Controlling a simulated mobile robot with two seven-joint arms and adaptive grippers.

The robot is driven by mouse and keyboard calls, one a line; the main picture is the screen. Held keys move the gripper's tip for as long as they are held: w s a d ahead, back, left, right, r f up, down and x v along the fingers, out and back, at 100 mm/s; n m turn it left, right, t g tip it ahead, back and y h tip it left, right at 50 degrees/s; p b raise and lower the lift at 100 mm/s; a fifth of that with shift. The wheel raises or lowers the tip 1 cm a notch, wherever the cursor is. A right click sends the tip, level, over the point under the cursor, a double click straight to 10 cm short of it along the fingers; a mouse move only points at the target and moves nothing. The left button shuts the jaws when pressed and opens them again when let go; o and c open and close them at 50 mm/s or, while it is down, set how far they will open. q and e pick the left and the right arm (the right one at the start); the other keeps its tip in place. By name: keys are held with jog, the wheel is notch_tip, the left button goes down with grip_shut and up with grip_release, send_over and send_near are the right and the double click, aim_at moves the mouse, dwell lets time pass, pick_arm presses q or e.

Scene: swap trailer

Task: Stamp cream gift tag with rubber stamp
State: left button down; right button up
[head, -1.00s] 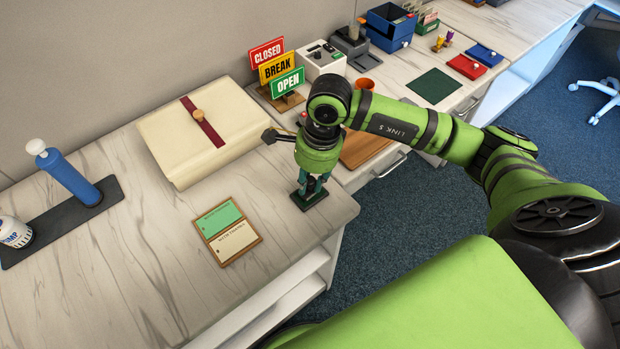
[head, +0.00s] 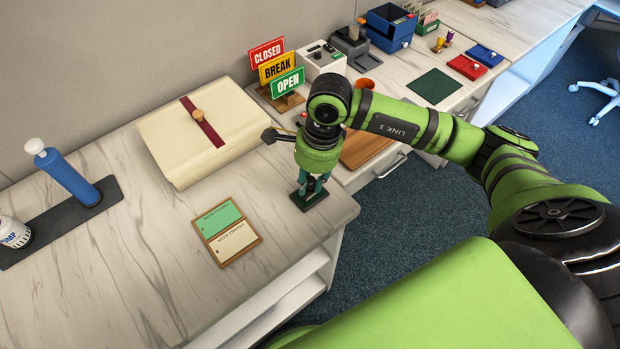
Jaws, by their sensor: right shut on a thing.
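The cream gift tag (head: 234,243) lies flat on a small wooden-edged board (head: 258,243), in front of a green tag (head: 218,219). My right gripper (head: 313,185) points down at the right edge of the near table, right of the tags. It is shut on what looks like the rubber stamp, with a dark, flat rectangular base (head: 309,201) below the fingers. The fingers and wrist hide most of its upper part. I cannot tell whether the base touches the table. My left gripper is not in view.
A large cream folder box (head: 165,150) with a red strap lies behind the tags. Signs (head: 277,68) stand behind my right arm. Bare tabletop (head: 140,260) lies left of the tags.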

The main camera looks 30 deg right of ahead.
jog(key=shift+s+f, duration=0.15)
jog(key=shift+r+p, duration=1.75)
jog(key=shift+r, duration=1.85)
